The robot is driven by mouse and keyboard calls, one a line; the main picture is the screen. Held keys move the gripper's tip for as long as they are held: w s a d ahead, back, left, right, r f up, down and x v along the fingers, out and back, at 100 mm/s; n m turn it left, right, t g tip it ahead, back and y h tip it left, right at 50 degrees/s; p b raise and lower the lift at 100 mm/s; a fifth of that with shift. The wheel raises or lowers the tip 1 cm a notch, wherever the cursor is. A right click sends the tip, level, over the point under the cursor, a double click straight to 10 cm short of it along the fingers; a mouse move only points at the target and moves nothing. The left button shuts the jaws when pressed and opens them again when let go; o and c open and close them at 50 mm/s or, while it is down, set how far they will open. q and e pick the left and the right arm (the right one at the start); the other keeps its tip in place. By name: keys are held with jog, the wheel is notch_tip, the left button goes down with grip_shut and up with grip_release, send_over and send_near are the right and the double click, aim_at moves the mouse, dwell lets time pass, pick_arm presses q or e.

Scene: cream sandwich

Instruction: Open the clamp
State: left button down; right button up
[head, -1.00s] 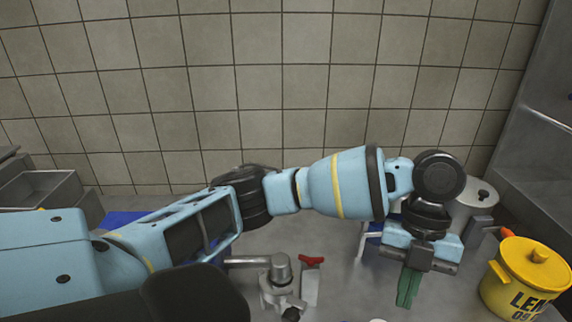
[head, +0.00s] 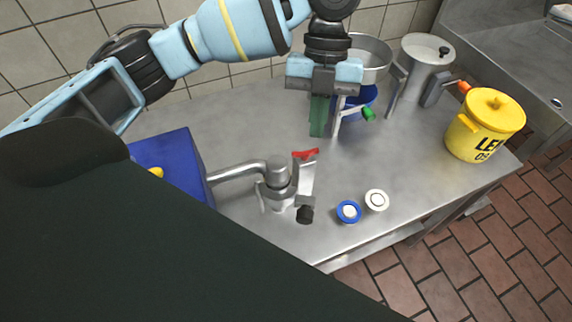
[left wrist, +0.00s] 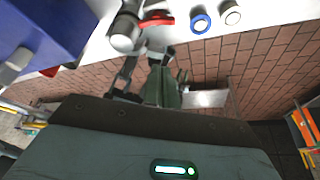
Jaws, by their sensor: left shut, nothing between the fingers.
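A grey metal fitting (head: 278,190) stands on the steel table, with a pipe running left from it and a dark knob at its front. A part with a red handle (head: 305,154) is beside it; I cannot tell whether this is the clamp. Both also show at the top of the left wrist view, the red handle (left wrist: 157,20) included. My right gripper is out of view.
A blue box (head: 170,160) is at the left. A blue container with a steel bowl (head: 370,55) stands behind my gripper. A yellow lidded bucket (head: 485,125) is near the right edge. Blue (head: 348,211) and white (head: 377,200) round pieces lie at the front. The table (head: 400,150) is clear between.

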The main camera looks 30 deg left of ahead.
aim_at(305, 204)
pick_arm(q)
jog(key=shift+a, duration=0.25)
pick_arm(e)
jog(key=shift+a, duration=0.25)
pick_arm(q)
jog(key=x, duration=1)
jog(key=shift+s+f, duration=0.1)
jog(key=s, duration=0.2)
jog(key=s+d+p, duration=0.1)
jog(key=shift+d+r, duration=0.1)
jog(key=shift+r, duration=0.15)
jog(key=shift+s+d+f, duration=0.1)
jog(key=shift+s+d, duration=0.05)
jog(key=shift+s, duration=0.2)
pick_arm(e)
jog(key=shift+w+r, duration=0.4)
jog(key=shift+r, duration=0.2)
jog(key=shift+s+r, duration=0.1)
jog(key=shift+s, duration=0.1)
